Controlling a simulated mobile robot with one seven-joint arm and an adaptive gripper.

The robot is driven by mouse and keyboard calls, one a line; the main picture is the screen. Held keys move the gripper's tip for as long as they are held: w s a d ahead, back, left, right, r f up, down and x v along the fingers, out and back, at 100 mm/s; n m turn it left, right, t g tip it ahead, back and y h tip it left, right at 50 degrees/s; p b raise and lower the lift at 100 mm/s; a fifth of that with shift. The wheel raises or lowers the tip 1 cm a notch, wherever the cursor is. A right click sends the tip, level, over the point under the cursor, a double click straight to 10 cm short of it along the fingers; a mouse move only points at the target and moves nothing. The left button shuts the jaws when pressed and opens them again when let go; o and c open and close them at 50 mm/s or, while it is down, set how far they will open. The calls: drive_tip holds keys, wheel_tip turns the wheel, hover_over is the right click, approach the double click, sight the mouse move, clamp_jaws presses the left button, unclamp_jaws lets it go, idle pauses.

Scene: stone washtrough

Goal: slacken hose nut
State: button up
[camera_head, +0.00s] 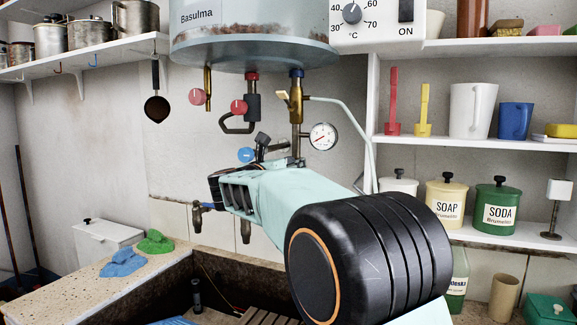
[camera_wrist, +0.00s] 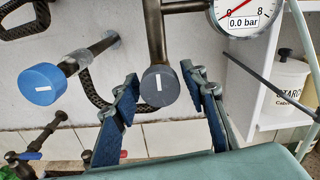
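In the wrist view, a dark grey round cap with a white mark (camera_wrist: 160,87) sits at the lower end of a brown pipe. I take it to be the hose nut, but cannot be sure. My gripper (camera_wrist: 160,76) is open, with one dark blue finger to the left of the cap and one to the right. Narrow gaps show beside the cap, and I cannot tell how deep it sits between the fingertips. In the head view, my own arm hides most of the nut's surroundings.
A blue cap with a white mark (camera_wrist: 43,84) on a side pipe is left of the gripper; the head view also shows it (camera_head: 246,155). A pressure gauge (camera_head: 322,136) and a thin pale tube (camera_head: 345,107) are close on the right. The boiler (camera_head: 250,35) hangs above.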

drive_tip(key=c, duration=0.8)
